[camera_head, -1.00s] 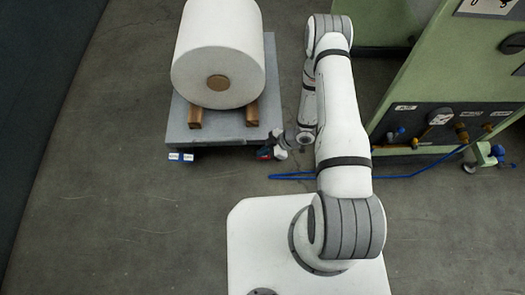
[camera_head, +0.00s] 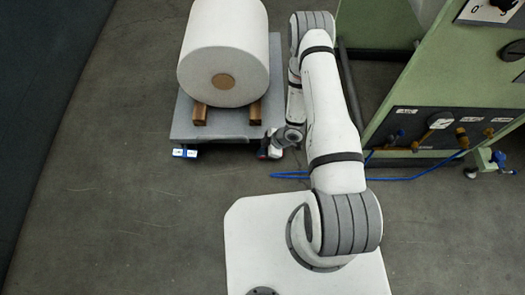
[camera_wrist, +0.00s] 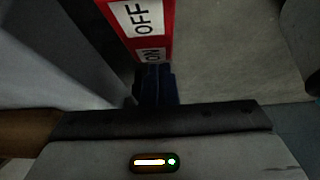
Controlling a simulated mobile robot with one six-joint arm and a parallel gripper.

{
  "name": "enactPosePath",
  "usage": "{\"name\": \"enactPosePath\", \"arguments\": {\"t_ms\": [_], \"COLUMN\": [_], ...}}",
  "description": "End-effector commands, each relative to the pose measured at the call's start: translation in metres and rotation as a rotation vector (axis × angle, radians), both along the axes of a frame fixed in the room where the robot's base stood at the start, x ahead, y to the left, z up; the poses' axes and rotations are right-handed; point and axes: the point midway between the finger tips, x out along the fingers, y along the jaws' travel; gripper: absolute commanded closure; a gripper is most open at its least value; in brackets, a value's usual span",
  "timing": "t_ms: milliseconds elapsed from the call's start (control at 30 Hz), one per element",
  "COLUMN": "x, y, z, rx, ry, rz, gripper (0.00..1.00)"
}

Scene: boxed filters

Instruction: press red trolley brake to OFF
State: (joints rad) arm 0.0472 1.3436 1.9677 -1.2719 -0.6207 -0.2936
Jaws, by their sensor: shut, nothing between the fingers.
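The red brake (camera_wrist: 146,25) shows at the top of the wrist view, with a white OFF label and, nearer my gripper, a partly hidden ON label. In the head view only a small red piece (camera_head: 262,153) of it shows at the trolley's front right corner. The grey trolley (camera_head: 185,122) carries a white roll. My gripper (camera_wrist: 155,88) is shut and empty, its dark blue fingertips at the ON end of the brake. I cannot tell whether they touch it. In the head view my gripper (camera_head: 270,150) is low beside the brake, mostly hidden by its wrist.
A blue brake (camera_head: 185,153) with two white labels sits at the trolley's front left. The white roll (camera_head: 220,55) rests on wooden chocks (camera_head: 200,114). A green machine (camera_head: 440,75) stands at the right, with a blue hose (camera_head: 390,178) on the floor. Floor at the left is clear.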

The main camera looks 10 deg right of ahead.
Motion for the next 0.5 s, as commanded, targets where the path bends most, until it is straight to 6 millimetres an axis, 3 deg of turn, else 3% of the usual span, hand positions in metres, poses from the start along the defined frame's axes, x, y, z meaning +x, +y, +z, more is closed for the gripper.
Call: {"name": "enactPosePath", "arguments": {"t_ms": [167,367,500], "x": [0.001,0.001,0.000], "y": [0.002,0.009,-0.013], "z": [0.015,0.051,0.079], "rx": [0.000,0.000,0.000], "ry": [-0.001,0.000,-0.001], "rz": [-0.002,0.001,-0.003], "gripper": [1.00,1.00,1.00]}}
